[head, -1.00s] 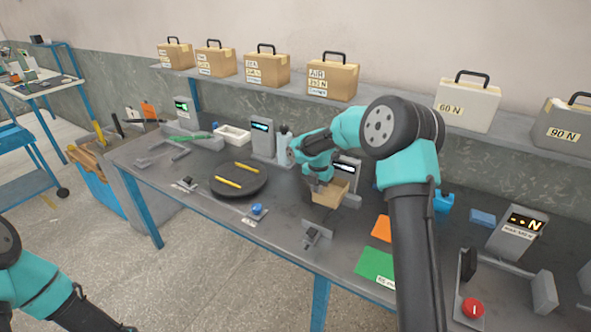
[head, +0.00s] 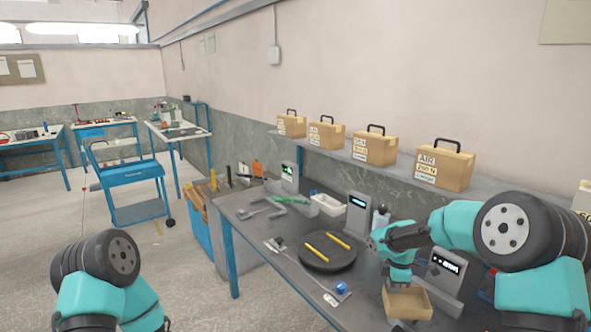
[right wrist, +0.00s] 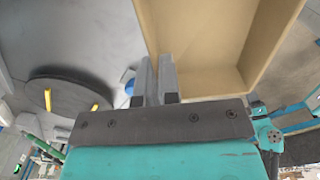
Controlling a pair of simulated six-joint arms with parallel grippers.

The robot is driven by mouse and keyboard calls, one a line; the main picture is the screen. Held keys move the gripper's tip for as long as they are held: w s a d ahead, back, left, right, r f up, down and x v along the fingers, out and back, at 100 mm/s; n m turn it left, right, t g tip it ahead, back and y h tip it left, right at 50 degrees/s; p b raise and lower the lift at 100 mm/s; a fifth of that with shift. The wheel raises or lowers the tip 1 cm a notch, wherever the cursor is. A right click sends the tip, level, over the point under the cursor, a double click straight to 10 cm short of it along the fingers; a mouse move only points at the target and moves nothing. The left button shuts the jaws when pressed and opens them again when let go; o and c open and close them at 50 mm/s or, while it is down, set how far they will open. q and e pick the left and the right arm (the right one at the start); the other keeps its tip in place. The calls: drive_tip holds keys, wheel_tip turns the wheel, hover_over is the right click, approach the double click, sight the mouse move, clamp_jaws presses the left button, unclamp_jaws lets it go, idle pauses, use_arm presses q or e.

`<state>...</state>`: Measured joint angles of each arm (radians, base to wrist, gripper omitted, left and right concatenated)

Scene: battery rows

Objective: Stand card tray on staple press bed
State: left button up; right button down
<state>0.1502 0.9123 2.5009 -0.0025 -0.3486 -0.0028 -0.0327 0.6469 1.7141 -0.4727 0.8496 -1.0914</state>
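The card tray (head: 408,303) is an open, shallow tan box. In the right wrist view the fingers (right wrist: 157,78) are closed around one wall of the tray (right wrist: 205,40), whose inside looks empty. The tray is in front of a grey machine with a lit display (head: 444,268). I cannot tell whether it touches the bench, nor which machine is the staple press; its bed is not clearly seen. My left arm shows at lower left, its gripper outside the frame.
A dark round plate (head: 326,252) with two yellow sticks lies left of the tray, a blue knob (head: 342,287) before it. Another display machine (head: 359,215), a bottle (head: 381,220) and a white bin (head: 327,204) stand behind. Tan cases line the shelf (head: 398,168).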

drive_tip(key=s+a+r+m, duration=0.1)
drive_tip(key=s+a+m, duration=0.4)
drive_tip(key=m, duration=0.8)
drive_tip(key=a, duration=0.3)
drive_tip(key=shift+s+a, duration=0.15)
drive_tip(key=shift+a, duration=0.15)
drive_tip(key=m, duration=0.7)
idle(0.3)
